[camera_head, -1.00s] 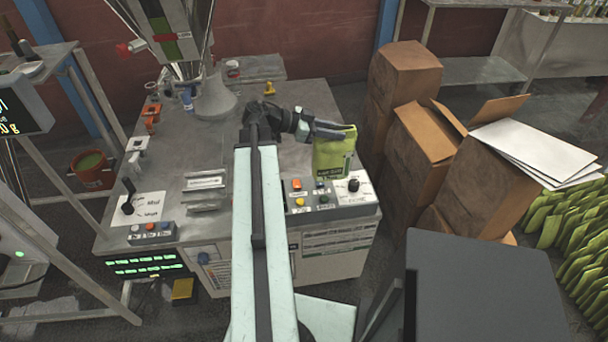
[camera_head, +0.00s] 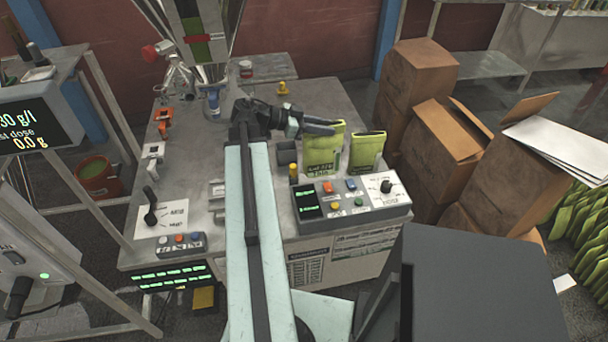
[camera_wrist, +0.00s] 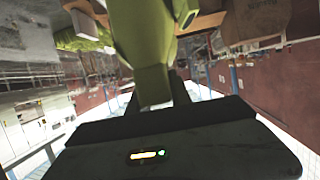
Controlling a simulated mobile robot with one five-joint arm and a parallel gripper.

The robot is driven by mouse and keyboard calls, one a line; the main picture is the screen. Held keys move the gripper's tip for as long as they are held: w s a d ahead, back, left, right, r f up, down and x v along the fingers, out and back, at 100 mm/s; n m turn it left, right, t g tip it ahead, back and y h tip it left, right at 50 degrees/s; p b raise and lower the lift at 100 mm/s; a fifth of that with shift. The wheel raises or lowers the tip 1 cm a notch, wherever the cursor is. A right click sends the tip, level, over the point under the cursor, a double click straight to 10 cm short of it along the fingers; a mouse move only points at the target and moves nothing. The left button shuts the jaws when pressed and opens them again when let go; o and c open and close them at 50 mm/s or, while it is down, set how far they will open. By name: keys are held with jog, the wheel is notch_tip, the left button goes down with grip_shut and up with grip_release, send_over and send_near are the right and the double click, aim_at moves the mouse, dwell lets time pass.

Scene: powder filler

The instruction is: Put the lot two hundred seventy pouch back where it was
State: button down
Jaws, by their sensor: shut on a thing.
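My gripper (camera_head: 325,128) is shut on a green pouch (camera_head: 321,152) near its top, toward the right side of the table. The pouch looks upright, with a dark label low on its front; the print is too small to read surely. I cannot tell whether its base touches the table. In the wrist view the held pouch (camera_wrist: 148,45) fills the upper middle, between the dark fingers. A second green pouch (camera_head: 367,151) stands just to the right of the held one, near the table's right edge, apart from the fingers.
A control panel (camera_head: 352,201) with buttons and a dial lies in front of the pouches. A small dark box (camera_head: 286,152) and a yellow-topped post (camera_head: 293,172) are left of the held pouch. Cardboard boxes (camera_head: 415,75) stand right of the table (camera_head: 320,95).

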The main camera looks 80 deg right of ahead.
jog(key=w+d+f+b, duration=0.2)
jog(key=d+f+b, duration=0.3)
jog(key=d, duration=0.6)
notch_tip(320, 180, down, 10)
jog(key=b, duration=1)
jog(key=shift+s+a, duration=0.2)
jog(key=shift+a, duration=0.05)
jog(key=c, duration=1.2)
grip_release()
jog(key=shift+o, duration=0.2)
jog(key=shift+r, duration=0.15)
